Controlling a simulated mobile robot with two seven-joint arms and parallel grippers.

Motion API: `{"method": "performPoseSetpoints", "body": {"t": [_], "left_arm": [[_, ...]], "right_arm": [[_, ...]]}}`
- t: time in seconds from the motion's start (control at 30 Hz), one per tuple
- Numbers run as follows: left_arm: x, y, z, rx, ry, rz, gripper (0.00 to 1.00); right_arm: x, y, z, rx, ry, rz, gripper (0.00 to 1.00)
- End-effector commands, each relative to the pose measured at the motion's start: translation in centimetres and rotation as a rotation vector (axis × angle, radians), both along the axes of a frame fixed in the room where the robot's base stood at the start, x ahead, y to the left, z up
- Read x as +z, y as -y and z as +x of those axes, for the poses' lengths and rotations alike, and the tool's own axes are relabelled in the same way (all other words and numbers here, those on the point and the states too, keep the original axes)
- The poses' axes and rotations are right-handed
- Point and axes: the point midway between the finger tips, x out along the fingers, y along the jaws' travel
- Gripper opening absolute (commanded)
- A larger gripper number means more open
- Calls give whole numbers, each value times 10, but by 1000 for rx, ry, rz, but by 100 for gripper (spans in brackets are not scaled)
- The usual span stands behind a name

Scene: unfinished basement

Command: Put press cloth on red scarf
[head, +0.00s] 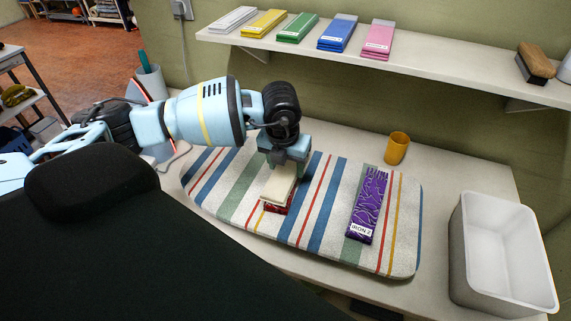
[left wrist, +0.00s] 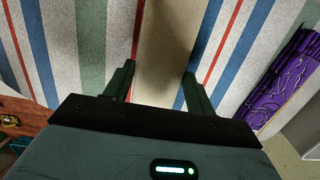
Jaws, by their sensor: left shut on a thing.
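The press cloth (head: 278,188) is a cream folded strip on the striped ironing board. My left gripper (head: 284,170) is shut on its far end, pointing down. In the left wrist view the press cloth (left wrist: 167,40) runs between the two fingers of the left gripper (left wrist: 160,72). The red scarf (head: 274,208) shows as a red edge beneath the near end of the cloth. The cloth hides most of the scarf, and I cannot tell whether they touch. My right gripper is not in view.
A purple patterned folded strip (head: 367,205) lies on the ironing board (head: 401,235) to the right. An orange cup (head: 397,148) stands behind it. An empty white bin (head: 462,245) is at the far right. A wall shelf (head: 430,73) holds several folded cloths and a brush (head: 535,64).

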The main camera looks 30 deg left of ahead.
Motion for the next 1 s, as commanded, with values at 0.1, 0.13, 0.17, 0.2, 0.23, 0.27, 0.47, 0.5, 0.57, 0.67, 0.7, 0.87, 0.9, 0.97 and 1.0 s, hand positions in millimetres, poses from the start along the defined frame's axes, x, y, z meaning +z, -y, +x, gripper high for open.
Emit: {"method": "performPoseSetpoints", "body": {"t": [0.1,0.13,0.17,0.2,0.23,0.27,0.47,0.5,0.57,0.67,0.7,0.87,0.9,0.97,1.0], "left_arm": [[-2,0,0,-1,2,1,34],[-2,0,0,-1,1,0,34],[-2,0,0,-1,1,0,34],[-2,0,0,-1,1,0,34],[-2,0,0,-1,1,0,34],[-2,0,0,0,1,0,34],[-5,0,0,0,1,0,64],[-5,0,0,0,1,0,70],[-5,0,0,0,1,0,77],[-5,0,0,0,1,0,77],[-5,0,0,0,1,0,77],[-3,0,0,0,1,0,77],[-1,0,0,0,2,0,77],[3,0,0,0,3,0,77],[8,0,-1,0,3,-1,77]], "right_arm": [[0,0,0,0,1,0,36],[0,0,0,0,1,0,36],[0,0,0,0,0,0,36],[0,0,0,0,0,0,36],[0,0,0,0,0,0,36],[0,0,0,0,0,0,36],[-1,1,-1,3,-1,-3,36],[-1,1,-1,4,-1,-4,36],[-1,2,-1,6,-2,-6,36],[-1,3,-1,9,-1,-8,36],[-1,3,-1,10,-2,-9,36],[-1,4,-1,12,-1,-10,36],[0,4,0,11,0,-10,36],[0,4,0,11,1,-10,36],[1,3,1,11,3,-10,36]]}}
